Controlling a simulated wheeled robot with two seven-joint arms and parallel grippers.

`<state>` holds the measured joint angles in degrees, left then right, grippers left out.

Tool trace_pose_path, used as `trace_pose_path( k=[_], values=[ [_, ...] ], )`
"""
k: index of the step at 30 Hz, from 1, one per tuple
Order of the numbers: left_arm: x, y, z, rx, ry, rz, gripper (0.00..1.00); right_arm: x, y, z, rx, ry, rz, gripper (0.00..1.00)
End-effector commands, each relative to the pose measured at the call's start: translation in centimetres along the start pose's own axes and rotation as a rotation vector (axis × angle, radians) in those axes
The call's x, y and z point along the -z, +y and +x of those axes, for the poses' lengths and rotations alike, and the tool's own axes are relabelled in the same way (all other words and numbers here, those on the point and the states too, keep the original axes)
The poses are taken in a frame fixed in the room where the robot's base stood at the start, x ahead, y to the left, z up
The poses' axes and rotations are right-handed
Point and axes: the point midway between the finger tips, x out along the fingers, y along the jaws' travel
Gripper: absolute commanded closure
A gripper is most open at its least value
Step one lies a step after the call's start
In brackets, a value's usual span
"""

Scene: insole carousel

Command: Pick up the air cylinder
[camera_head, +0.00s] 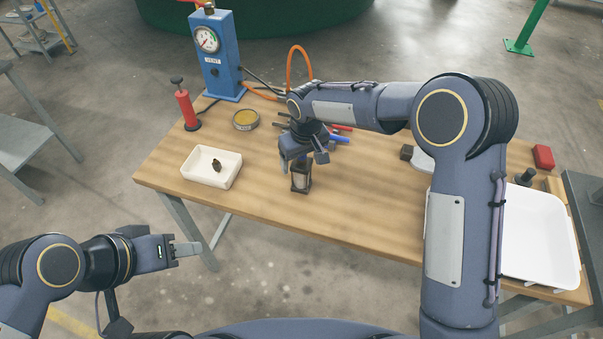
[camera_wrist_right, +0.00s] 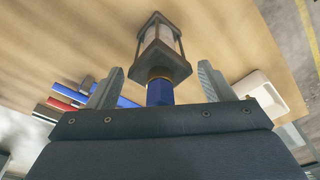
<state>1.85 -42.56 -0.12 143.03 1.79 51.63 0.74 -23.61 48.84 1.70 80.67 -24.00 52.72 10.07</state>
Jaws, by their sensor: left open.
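The air cylinder (camera_head: 300,180) stands upright on the wooden table, below my right gripper. In the right wrist view the air cylinder (camera_wrist_right: 162,48) shows dark square end caps, a pale barrel, a brass ring and a blue part. My right gripper (camera_head: 303,155) points down at it. In the right wrist view the right gripper (camera_wrist_right: 160,86) is open, with one finger on each side of the blue part and visible gaps. My left gripper (camera_head: 188,249) is open and empty, off the table's front left. The cylinder's upper end is partly hidden by the right gripper in the head view.
A white dish (camera_head: 232,172) with a small dark part lies left of the cylinder. A blue gauge box (camera_head: 221,75), red pump (camera_head: 187,110) and yellow tin (camera_head: 245,119) stand behind. Red and blue tools (camera_head: 336,139) lie behind the gripper. A white tray (camera_head: 540,278) is at right.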

Motion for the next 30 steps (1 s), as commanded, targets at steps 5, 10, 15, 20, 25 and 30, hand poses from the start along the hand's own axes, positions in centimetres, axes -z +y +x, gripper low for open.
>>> trace_pose_path(
  k=[5, 10, 15, 20, 25, 30],
  values=[
    [0.0, 0.0, 0.0, 0.0, 0.0, 0.0, 0.55, 0.0, 0.0, 0.0, 0.0, 0.0, 0.0, 0.49],
    [0.0, 0.0, 0.0, 0.0, 0.0, 0.0, 0.55, 0.0, 0.0, -0.1, 0.0, 0.0, 0.0, 0.71],
    [0.0, 0.0, 0.0, 0.0, 0.0, 0.0, 0.55, 0.1, 0.0, -0.2, 0.0, 0.003, 0.0, 0.89],
    [0.0, 0.0, 0.0, 0.0, 0.0, 0.0, 0.55, 0.1, 0.0, -0.2, 0.0, 0.003, 0.0, 0.89],
    [0.0, 0.0, 0.0, 0.0, 0.0, 0.0, 0.55, 0.2, 0.0, -0.6, 0.0, 0.004, 0.0, 0.89],
    [-0.1, -0.1, 0.2, 0.0, 0.0, 0.0, 0.55, 0.5, 0.0, -2.0, -0.001, 0.007, 0.001, 0.89]
  ],
)
